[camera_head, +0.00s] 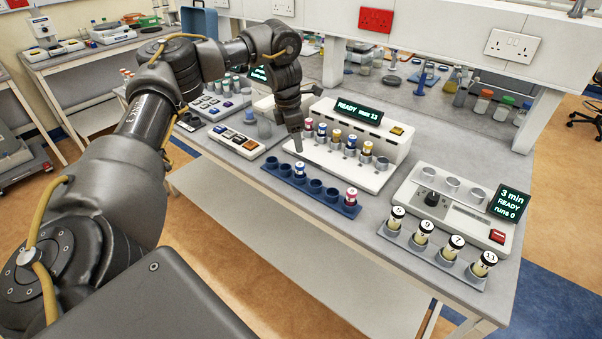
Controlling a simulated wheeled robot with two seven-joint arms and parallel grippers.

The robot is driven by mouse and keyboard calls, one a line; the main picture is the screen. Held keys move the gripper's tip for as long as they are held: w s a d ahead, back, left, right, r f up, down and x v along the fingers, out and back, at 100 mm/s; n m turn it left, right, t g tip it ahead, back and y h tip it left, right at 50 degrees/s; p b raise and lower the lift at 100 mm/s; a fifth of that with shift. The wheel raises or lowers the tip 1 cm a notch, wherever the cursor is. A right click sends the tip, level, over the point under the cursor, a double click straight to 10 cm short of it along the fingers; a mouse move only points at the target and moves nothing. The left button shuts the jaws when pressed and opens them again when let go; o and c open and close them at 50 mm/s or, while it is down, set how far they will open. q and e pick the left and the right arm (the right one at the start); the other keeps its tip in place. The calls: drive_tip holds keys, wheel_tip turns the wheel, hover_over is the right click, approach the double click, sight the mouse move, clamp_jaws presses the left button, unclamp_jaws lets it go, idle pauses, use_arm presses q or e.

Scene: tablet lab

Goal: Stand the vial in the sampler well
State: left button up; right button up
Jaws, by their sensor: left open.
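The sampler (398,146) is a white machine with a lit READY display. Its front row of wells holds several vials with coloured caps. The well at the row's right end (382,163) looks empty. A blue rack (283,180) lies in front of it. A vial with a red cap (350,196) stands upright at the rack's right end. Another vial (300,170) stands in a rack hole further left. My left gripper (298,146) is open and points down just above that second vial. Its fingers partly overlap in view, and I cannot tell whether they touch it. My right gripper is out of view.
At the right stands a white device (450,208) showing 3 min, with a grey rack (432,258) of numbered vials before it. Glassware stands behind. The bench's front strip is clear.

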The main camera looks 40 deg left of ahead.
sight(300, 164)
use_arm(q)
drive_tip(key=f, duration=0.3)
drive_tip(key=f+p, duration=0.1)
drive_tip(key=f, duration=0.1)
drive_tip(key=shift+w+d+f, duration=0.25)
drive_tip(key=shift+w+f, duration=0.05)
drive_tip(key=shift+w, duration=0.05)
drive_tip(key=shift+f+p, duration=0.25)
drive_tip(key=shift+p, duration=0.05)
drive_tip(key=f+p, duration=0.1)
drive_tip(key=f, duration=0.1)
drive_tip(key=f+p, duration=0.1)
drive_tip(key=f, duration=0.1)
drive_tip(key=shift+w+d+f, duration=0.1)
drive_tip(key=shift+w+f, duration=0.1)
drive_tip(key=shift+f, duration=0.15)
drive_tip(key=c, duration=1.1)
